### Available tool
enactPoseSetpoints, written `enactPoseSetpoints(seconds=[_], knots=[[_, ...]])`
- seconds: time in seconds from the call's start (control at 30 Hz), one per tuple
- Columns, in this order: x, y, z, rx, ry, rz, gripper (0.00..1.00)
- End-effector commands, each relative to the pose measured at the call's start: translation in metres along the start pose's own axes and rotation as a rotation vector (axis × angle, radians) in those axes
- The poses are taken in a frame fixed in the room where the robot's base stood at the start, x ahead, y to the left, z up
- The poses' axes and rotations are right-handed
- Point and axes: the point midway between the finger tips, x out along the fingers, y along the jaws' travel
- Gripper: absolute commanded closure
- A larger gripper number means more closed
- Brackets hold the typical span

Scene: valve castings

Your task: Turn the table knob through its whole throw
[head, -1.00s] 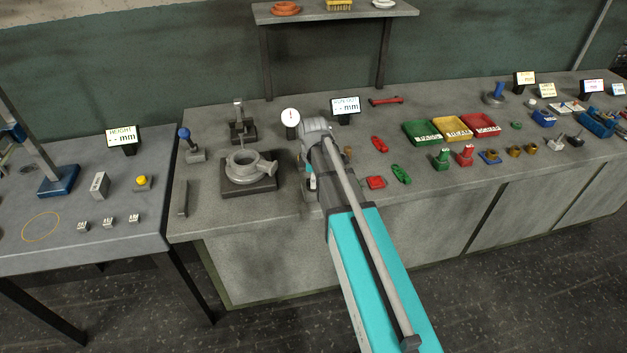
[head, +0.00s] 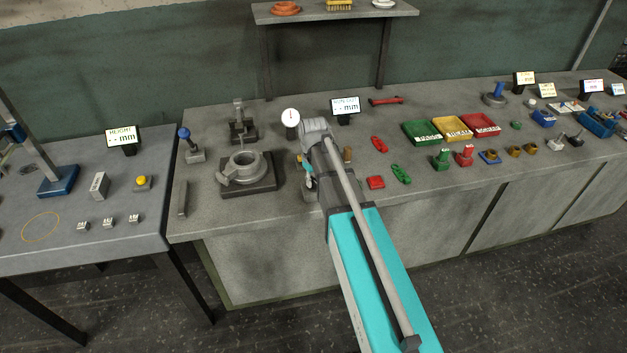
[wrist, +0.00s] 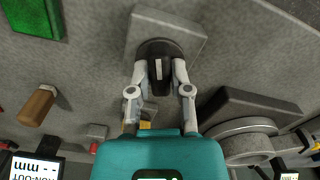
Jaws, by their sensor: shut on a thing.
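The table knob (wrist: 158,50) is dark and round with a pale mark on top. It sits on a square grey base (wrist: 188,42) in the wrist view. My gripper (wrist: 160,72) is shut on the knob, one finger on each side. In the head view my arm hides most of the knob and the fingers. The grey ring-shaped casting (head: 243,165) lies on a dark square plate (head: 262,186) to the left of my arm, its side outlet pointing left. The casting also shows in the wrist view (wrist: 246,146).
A dial gauge (head: 290,117) and a run-out display (head: 345,106) stand behind my arm. A wooden handle (wrist: 38,103) is close by. Red block (head: 376,182) and green part (head: 401,174) lie to the right. A blue-topped lever (head: 186,136) stands at the left.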

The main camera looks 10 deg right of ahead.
Motion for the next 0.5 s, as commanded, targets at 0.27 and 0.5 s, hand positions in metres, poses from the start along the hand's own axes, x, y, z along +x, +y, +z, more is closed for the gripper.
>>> enactPoseSetpoints(seconds=[0.27,0.5], knots=[[0.0001,-0.0009,0.0001,0.263,0.0,-0.002,1.0],[0.0001,-0.0008,0.0002,0.491,-0.001,-0.002,1.0]])
